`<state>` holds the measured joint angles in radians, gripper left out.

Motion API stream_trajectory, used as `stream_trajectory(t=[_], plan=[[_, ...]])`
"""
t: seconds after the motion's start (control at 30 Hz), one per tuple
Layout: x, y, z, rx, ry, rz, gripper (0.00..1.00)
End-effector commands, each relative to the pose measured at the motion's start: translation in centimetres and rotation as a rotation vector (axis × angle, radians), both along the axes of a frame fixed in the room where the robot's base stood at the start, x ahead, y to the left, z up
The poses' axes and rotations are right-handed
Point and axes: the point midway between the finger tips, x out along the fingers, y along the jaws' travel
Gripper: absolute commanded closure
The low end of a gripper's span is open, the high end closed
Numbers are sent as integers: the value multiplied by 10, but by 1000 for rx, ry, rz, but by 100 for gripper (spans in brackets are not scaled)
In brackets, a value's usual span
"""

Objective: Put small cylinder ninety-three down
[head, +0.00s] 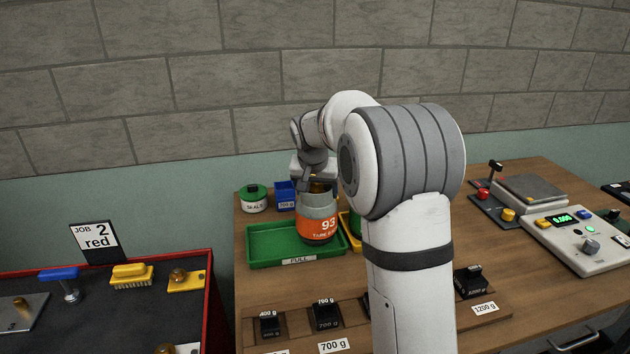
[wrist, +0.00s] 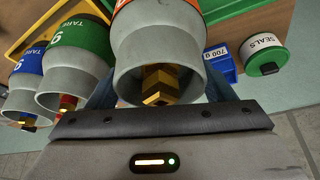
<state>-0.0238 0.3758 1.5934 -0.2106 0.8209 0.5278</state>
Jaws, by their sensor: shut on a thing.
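Small cylinder ninety-three (head: 318,228) has a grey body and collar and an orange band reading 93. My gripper (head: 317,185) is shut on its top end. The cylinder looks upright over the right part of the green tray (head: 262,263), which has a FULL label. I cannot tell whether its base touches the tray floor. In the wrist view the cylinder's grey collar (wrist: 185,50) and brass valve sit between my fingers (wrist: 162,92). My arm hides part of the table to the right of the tray.
A green-banded cylinder (wrist: 82,40) and a blue-banded cylinder (wrist: 28,80) stand close beside it, by a yellow tray (wrist: 35,22). The SEALS tin (head: 253,198) and a blue box (head: 285,195) are behind the green tray. Black weights (head: 327,317) are in front. The green tray's left part is clear.

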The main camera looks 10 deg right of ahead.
Motion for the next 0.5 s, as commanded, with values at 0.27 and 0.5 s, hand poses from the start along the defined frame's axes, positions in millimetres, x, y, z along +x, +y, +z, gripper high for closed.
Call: stream_trajectory(t=[0.27, 0.5], plan=[[1, -1, -17, 0, -7, -1, 96], [1, -1, -20, -1, -6, -1, 96]])
